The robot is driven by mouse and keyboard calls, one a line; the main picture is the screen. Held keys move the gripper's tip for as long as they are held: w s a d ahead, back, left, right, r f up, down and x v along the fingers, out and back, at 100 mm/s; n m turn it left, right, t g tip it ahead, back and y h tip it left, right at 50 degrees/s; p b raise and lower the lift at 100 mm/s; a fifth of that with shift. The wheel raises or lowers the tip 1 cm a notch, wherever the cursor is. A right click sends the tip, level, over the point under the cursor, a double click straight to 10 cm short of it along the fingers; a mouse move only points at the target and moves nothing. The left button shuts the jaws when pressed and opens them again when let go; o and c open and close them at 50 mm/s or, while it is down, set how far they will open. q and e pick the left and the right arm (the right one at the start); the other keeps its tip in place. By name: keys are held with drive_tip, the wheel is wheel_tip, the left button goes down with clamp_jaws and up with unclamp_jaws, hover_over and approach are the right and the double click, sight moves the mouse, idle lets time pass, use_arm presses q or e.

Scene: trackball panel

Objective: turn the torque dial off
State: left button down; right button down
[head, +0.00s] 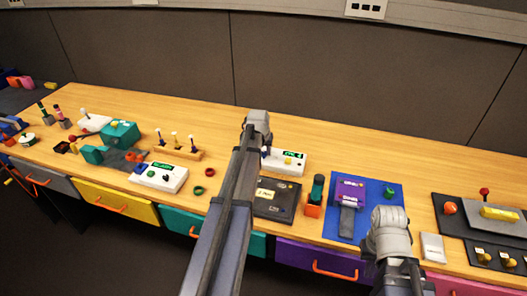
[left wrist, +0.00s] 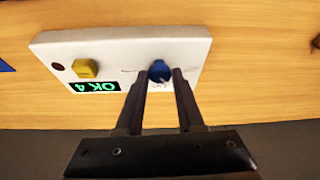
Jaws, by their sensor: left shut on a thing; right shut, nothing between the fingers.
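A white box (head: 290,161) with a green lit display stands on the bench, partly behind my left arm in the head view. The fingers of my left gripper (left wrist: 158,76) are shut on the blue dial, one on each side. Markings beside the dial are partly hidden and unreadable. My right gripper (head: 370,267) is low at the front right, shut and empty, its fingers barely visible.
Another white box (head: 161,177) with a green display stands further left, beside red and green rings. A black box (head: 272,201), a green-handled orange block (head: 314,195) and a blue mat (head: 386,210) lie to the right. The bench behind is clear.

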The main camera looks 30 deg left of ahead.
use_arm(q)
drive_tip(key=shift+n, duration=0.3)
drive_tip(key=n, duration=0.1)
drive_tip(key=n+g+y, duration=0.1)
drive_tip(key=n, duration=0.1)
drive_tip(key=shift+w+d+n, duration=0.15)
drive_tip(key=shift+d+n, duration=0.05)
drive_tip(key=shift+n, duration=0.1)
drive_tip(key=shift+w+n+g+y, duration=0.1)
drive_tip(key=shift+n+g+y, duration=0.5)
drive_tip(key=shift+n, duration=1.2)
drive_tip(key=c, duration=0.5)
unclamp_jaws()
drive_tip(key=shift+r, duration=0.1)
